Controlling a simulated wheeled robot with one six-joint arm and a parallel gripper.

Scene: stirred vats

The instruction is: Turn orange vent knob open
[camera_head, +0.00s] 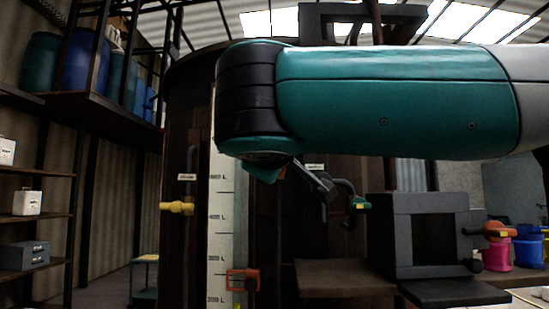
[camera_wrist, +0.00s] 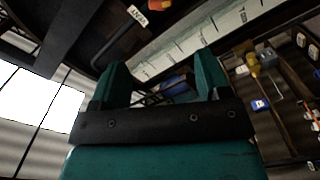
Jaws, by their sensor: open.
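An orange knob (camera_head: 497,229) with a yellow mark sits at the right in the head view, on the side of a dark grey box-like frame. In the wrist view, a small orange part (camera_wrist: 157,4) is cut off by the top edge; I cannot tell whether it is the same knob. My gripper (camera_wrist: 160,80) is open, its two teal fingers apart with nothing held between them. In the head view my gripper is mostly hidden by my arm, and it is well left of the orange knob.
A dark vat carries a white level scale (camera_head: 221,230) with a red-orange bracket (camera_head: 243,280). A yellow knob (camera_head: 177,207) and a green knob (camera_head: 359,203) sit on pipes. The grey frame (camera_head: 388,235) stands beside a dark ledge (camera_head: 455,292). Coloured buckets (camera_head: 528,252) stand far right.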

